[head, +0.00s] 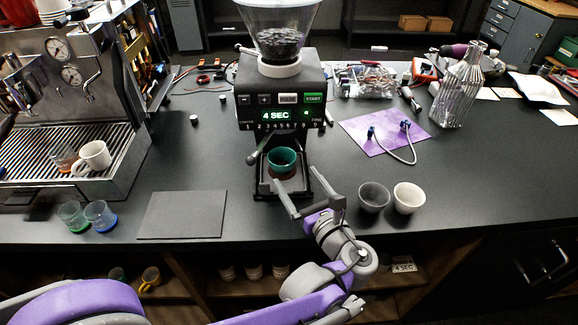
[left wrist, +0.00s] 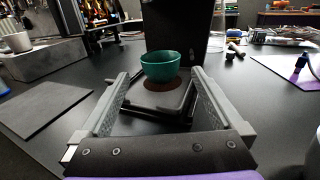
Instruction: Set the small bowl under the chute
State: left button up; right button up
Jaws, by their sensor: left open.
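The small bowl (head: 283,160) is teal green and stands upright on the black tray at the foot of the coffee grinder (head: 279,95), below its chute. In the left wrist view the bowl (left wrist: 160,66) sits on a brown round patch on the tray, beyond my fingertips. My left gripper (head: 304,200) is open and empty, just in front of the bowl and apart from it. In the left wrist view its two fingers (left wrist: 158,88) spread to either side of the tray's front. The grinder's display reads "4 SEC". My right gripper is not in view.
A dark cup (head: 373,197) and a white cup (head: 408,197) stand right of my left gripper. A flat dark mat (head: 182,214) lies to the left, near two small glasses (head: 100,214). An espresso machine (head: 75,95) stands at far left. A purple sheet (head: 385,132) lies at right.

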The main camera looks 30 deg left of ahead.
pick_arm(q)
jog(key=v, duration=0.4)
jog(key=shift+d, duration=0.15)
jog(key=shift+c, duration=0.2)
dwell(2.1)
